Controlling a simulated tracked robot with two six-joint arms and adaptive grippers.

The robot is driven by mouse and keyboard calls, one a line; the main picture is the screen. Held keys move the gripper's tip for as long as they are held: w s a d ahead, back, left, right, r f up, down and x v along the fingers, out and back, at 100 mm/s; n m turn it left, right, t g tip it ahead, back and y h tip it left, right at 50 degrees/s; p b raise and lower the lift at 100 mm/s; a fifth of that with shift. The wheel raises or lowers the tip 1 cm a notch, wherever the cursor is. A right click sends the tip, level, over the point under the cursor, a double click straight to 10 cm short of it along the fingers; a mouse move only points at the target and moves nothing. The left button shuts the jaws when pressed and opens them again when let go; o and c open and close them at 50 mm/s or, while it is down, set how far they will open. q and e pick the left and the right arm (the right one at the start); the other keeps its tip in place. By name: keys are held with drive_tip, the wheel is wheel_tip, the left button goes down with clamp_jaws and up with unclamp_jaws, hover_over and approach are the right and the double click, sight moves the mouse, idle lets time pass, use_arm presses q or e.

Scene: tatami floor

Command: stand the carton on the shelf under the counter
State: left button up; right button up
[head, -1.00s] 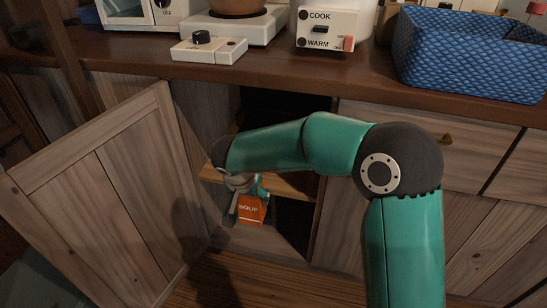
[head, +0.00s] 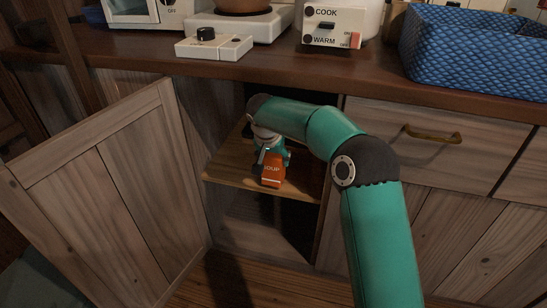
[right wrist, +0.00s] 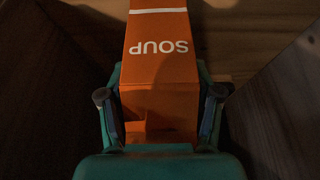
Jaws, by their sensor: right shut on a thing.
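The orange soup carton (head: 271,171) is upright at the wooden shelf (head: 228,172) inside the open cabinet under the counter. In the head view its bottom appears at or just above the shelf board; I cannot tell whether it touches. My right gripper (head: 270,153) is shut on the carton from above and behind in that view, partly hidden by my arm. In the right wrist view the carton (right wrist: 160,75) sits between both fingers (right wrist: 160,110), its SOUP lettering upside down. My left gripper is not in view.
The cabinet door (head: 110,190) stands open at the left. The counter (head: 290,75) lies above the opening, with a blue basket (head: 470,55) and a cooker (head: 340,25) on it. Bare shelf shows left and right of the carton. A drawer handle (head: 432,135) sticks out at right.

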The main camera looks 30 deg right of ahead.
drive_tip(key=shift+w+d, duration=0.3)
drive_tip(key=shift+d, duration=0.05)
drive_tip(key=shift+w+d, duration=0.65)
drive_tip(key=shift+d, duration=0.1)
drive_tip(key=shift+f+b, duration=0.55)
drive_tip(key=shift+b, duration=0.05)
drive_tip(key=shift+f, duration=0.2)
drive_tip(key=o, duration=1.7)
